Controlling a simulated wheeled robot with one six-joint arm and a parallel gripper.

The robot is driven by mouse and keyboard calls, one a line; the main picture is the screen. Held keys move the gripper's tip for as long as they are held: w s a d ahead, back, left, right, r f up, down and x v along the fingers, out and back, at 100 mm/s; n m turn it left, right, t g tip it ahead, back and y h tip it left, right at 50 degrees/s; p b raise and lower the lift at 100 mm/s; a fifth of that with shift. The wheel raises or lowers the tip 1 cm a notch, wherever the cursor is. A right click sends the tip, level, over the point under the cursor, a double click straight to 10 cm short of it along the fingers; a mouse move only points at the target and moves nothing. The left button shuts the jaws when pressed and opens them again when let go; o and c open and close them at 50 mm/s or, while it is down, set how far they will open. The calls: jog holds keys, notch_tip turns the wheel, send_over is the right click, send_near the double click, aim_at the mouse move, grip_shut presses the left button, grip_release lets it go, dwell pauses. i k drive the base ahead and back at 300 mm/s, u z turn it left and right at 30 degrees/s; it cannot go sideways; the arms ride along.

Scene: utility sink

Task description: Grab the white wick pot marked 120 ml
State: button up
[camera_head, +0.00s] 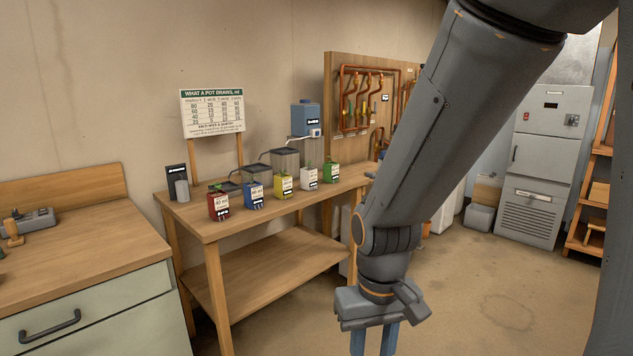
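The white wick pot (308,178) stands upright on the wooden bench, between a yellow pot (283,187) and a green pot (331,173). It has a small dark and light label, too small for me to read as 120 ml. A blue pot (254,196) and a red pot (218,206) stand farther left in the same row. My gripper (373,342) hangs pointing down in front of the bench, right of and nearer than the pots. Its two blue fingers are apart with nothing seen between them; their tips are cut off by the frame.
The bench (205,228) has a lower shelf (265,270). A cabinet (95,318) is at left. Open floor (490,300) lies right.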

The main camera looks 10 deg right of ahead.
aim_at(307, 175)
jog(key=z, duration=0.5)
jog(key=i, duration=0.8)
jog(key=z, duration=0.5)
jog(key=i, duration=0.8)
jog(key=u, duration=0.65)
jog(key=i, duration=0.8)
jog(key=u, duration=0.7)
